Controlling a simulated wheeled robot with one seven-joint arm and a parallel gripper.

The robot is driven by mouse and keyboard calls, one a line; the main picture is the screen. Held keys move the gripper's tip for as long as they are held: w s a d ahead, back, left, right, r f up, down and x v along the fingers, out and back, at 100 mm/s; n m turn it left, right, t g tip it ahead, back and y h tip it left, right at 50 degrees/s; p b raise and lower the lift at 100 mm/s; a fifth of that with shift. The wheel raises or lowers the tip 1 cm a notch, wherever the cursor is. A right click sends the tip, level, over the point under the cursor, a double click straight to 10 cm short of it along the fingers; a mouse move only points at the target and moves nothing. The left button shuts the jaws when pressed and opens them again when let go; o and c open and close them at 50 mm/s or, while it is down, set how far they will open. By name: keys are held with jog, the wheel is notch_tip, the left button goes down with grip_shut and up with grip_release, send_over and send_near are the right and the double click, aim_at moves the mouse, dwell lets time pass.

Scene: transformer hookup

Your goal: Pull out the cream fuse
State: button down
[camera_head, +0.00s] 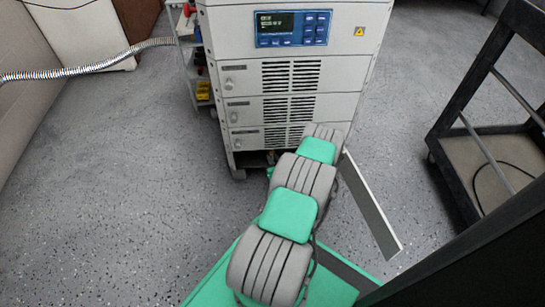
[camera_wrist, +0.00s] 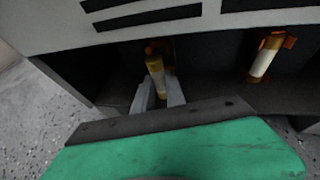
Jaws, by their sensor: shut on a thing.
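In the wrist view a fuse with a cream body and brass-coloured ends (camera_wrist: 156,75) stands, slightly tilted, in the dark lower opening of the cabinet. My gripper (camera_wrist: 160,93) is shut on this cream fuse, one finger on each side. Its upper end is in shadow by an orange-brown clip, and I cannot tell whether it still touches it. A second fuse with a pale body and brass-coloured ends (camera_wrist: 262,60) leans in orange clips further right, apart from my gripper.
The grey cabinet (camera_head: 293,80) with vents and a blue display panel (camera_head: 293,28) stands ahead. A panel edge with slots lies just above the opening. A dark cart (camera_head: 490,140) stands at right, a ribbed hose (camera_head: 90,66) at left. The floor (camera_head: 120,170) at left is clear.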

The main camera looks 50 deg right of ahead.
dwell(0.3)
jog(key=shift+s+a+p, duration=0.45)
jog(key=shift+s+a, duration=1.25)
jog(key=shift+a, duration=0.2)
